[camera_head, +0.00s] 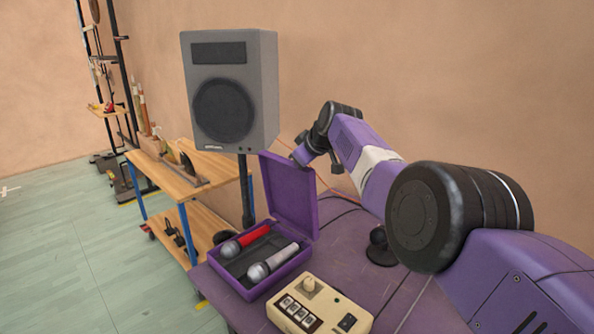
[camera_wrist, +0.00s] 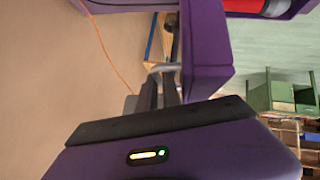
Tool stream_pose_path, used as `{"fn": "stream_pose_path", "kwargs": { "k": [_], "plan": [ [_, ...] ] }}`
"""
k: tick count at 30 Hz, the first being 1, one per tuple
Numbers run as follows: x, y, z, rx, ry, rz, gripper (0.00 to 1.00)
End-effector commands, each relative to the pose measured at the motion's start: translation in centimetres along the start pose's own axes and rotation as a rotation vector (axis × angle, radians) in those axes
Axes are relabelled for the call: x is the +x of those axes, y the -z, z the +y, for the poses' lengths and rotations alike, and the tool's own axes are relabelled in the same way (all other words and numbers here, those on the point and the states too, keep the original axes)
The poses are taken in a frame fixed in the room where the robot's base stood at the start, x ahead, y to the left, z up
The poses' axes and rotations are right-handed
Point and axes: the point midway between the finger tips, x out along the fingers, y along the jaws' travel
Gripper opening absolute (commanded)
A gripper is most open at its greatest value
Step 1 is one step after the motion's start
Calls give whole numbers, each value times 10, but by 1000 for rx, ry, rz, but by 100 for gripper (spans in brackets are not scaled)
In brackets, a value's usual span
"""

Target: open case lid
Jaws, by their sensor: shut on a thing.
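The purple case (camera_head: 272,284) sits on the purple-topped table, with its lid (camera_head: 288,196) raised roughly upright at the back. A red microphone (camera_head: 248,239) and a silver-grey microphone (camera_head: 276,261) lie in the dark inside of the case. My gripper (camera_head: 299,160) is at the upper edge of the lid, near its top right corner, shut on it. In the wrist view the two dark fingers (camera_wrist: 165,70) meet the edge of the purple lid (camera_wrist: 206,45). Part of the red microphone shows at the top of that view. The exact contact is small and partly hidden.
A cream box with buttons and a knob (camera_head: 318,306) stands in front of the case. A grey speaker (camera_head: 230,90) on a pole stands behind it. A wooden bench (camera_head: 180,185) is to the left. A small black round object (camera_head: 380,247) sits on the table (camera_head: 345,240) to the right.

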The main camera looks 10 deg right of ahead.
Motion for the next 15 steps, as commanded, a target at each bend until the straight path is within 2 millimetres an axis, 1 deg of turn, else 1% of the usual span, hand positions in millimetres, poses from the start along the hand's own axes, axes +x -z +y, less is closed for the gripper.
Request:
{"fn": "stream_pose_path", "kwargs": {
  "k": [1,14,15],
  "plan": [
    [-1,-3,3,1,-3,-4,0],
    [-3,-6,7,2,-5,-10,0],
    [-3,-6,7,2,-5,-10,11]
  ]
}}
